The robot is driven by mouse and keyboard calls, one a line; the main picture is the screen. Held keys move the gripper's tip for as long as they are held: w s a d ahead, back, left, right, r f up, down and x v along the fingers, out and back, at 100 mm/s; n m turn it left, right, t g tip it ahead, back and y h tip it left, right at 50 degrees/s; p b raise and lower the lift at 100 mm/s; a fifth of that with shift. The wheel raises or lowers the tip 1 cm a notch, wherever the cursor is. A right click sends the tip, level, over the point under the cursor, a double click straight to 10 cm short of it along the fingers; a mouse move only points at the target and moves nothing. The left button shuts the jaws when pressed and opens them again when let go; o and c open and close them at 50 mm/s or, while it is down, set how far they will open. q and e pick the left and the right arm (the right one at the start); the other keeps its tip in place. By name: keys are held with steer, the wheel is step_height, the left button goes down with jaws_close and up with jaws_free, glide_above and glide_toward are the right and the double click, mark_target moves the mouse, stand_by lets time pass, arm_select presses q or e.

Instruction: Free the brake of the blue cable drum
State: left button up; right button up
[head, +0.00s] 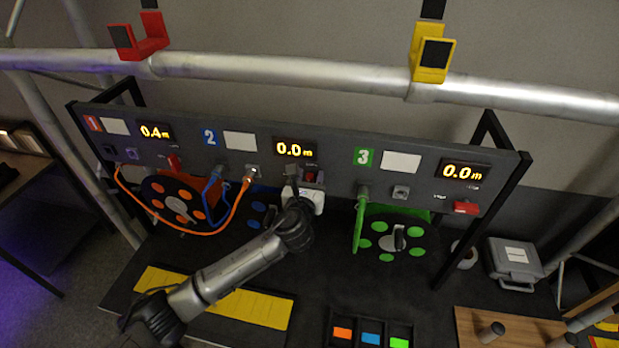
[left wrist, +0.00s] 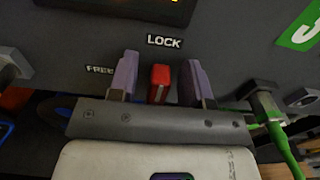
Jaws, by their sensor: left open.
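The blue cable drum (head: 257,212) sits under panel section 2 in the head view, largely hidden behind my left arm. Its brake lever is a small red block (left wrist: 160,82) in the left wrist view, below the LOCK label (left wrist: 165,41) and right of the FREE label (left wrist: 100,69). The red lever also shows at the panel in the head view (head: 310,177). My left gripper (left wrist: 161,62) is open, with one purple finger on each side of the lever and visible gaps between. My right gripper is not in view.
The section 2 display (head: 294,149) reads 0.0 m. An orange cable (head: 190,234) loops from section 1 to section 2. A green cable (head: 359,220) hangs in section 3, right of my left gripper. A yellow mat (head: 255,307) and a tray of coloured blocks (head: 370,318) lie in front.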

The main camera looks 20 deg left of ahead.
arm_select(q)
jaws_close()
stand_by(0.3)
steer(key=n, duration=0.4)
steer(key=shift+s+a, duration=0.1)
steer(key=shift+a, duration=0.3)
steer(key=n, duration=0.3)
steer(key=shift+a+f+n, duration=0.25)
steer(key=shift+a+n, duration=0.05)
steer(key=shift+a, duration=0.1)
steer(key=n, duration=0.3)
steer(key=f+n+b, duration=0.1)
steer(key=n, duration=0.3)
steer(key=a+f+n+b, duration=0.1)
steer(key=n, duration=0.2)
steer(key=shift+s, duration=0.1)
steer(key=shift+f+n, duration=0.1)
steer(key=shift+n, duration=0.2)
